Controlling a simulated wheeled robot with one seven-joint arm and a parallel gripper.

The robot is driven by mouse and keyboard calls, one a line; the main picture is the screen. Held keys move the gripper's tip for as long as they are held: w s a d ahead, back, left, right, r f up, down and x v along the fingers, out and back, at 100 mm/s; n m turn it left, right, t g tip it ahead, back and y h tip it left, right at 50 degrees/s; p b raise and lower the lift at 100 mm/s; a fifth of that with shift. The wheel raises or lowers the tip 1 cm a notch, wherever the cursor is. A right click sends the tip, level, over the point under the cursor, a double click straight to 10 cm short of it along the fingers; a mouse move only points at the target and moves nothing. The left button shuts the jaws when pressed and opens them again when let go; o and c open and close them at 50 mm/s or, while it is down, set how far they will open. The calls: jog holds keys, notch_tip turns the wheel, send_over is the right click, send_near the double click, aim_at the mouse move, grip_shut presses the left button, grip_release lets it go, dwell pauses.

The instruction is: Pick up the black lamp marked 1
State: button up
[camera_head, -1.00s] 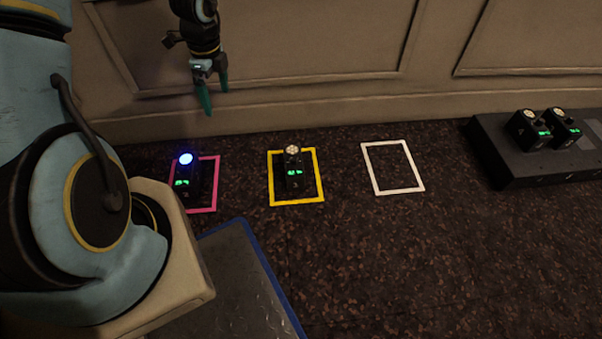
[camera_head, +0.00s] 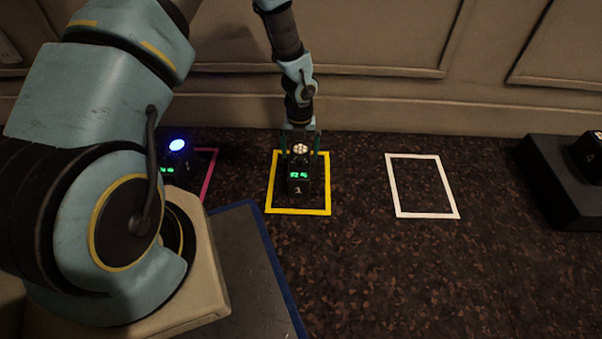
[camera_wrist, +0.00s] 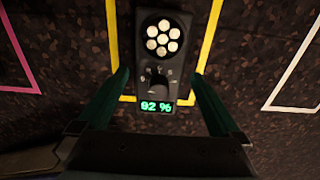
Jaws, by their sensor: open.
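The black lamp marked 1 (camera_head: 299,185) stands inside the yellow square (camera_head: 270,190) on the floor. Its round head is unlit and its green display glows. In the wrist view the lamp (camera_wrist: 162,70) shows a dial and the reading 92 %. My gripper (camera_head: 301,147) is open, with its green fingers on either side of the lamp's upper part. In the wrist view my gripper (camera_wrist: 160,85) has a finger on each side of the lamp, with gaps visible between fingers and lamp.
A lamp with a lit blue head (camera_head: 178,146) stands at left by the pink square (camera_head: 208,175), partly behind my arm. An empty white square (camera_head: 424,211) lies to the right. A black platform (camera_head: 555,185) at far right bears another lamp (camera_head: 593,155).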

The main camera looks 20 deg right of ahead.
notch_tip(320, 180, down, 8)
jog(key=b, duration=0.5)
jog(key=shift+s+a, duration=0.1)
jog(key=shift+s, duration=0.05)
jog(key=shift+r, duration=0.15)
grip_shut()
dwell(0.4)
